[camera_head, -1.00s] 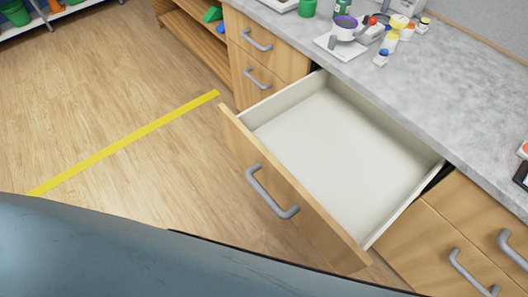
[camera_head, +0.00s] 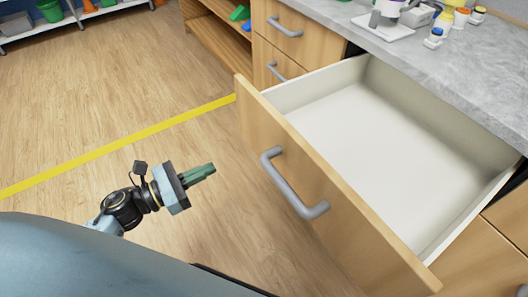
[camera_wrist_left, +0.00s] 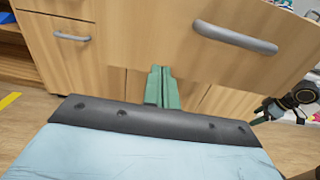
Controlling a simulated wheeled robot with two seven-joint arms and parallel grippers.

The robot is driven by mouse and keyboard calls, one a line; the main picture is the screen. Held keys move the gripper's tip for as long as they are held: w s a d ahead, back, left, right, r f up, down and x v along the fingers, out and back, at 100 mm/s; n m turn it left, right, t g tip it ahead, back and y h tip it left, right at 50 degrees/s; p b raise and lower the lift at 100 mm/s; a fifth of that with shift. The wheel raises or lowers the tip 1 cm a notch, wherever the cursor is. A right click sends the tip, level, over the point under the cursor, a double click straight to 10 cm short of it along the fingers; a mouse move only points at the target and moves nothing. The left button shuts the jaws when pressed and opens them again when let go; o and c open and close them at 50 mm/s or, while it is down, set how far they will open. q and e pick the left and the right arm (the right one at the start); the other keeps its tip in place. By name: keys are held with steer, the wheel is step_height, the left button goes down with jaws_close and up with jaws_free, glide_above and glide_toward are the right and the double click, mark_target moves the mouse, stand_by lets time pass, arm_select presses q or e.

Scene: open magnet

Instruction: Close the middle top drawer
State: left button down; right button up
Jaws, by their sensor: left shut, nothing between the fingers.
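The middle top drawer (camera_head: 420,130) is pulled far out from under the grey countertop. Its inside is white and empty. Its wooden front (camera_head: 330,190) carries a grey bar handle (camera_head: 293,186). My left gripper (camera_head: 214,168), with green fingers, is shut and empty. It is left of the drawer front in the head view, apart from the handle. In the left wrist view the shut fingers (camera_wrist_left: 162,74) point at the cabinet, with the drawer front (camera_wrist_left: 150,40) above them and its handle (camera_wrist_left: 235,37) up to the right.
A closed drawer with a handle (camera_head: 284,27) is left of the open one. The countertop (camera_head: 440,70) holds a white device (camera_head: 385,22) and small bottles (camera_head: 433,38). A yellow floor line (camera_head: 120,146) crosses the clear wooden floor. Shelves (camera_head: 75,22) stand at the back left.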

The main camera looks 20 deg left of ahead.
mark_target(263, 143)
arm_select(q)
steer(key=x, duration=1.3)
steer(key=shift+w, duration=0.1)
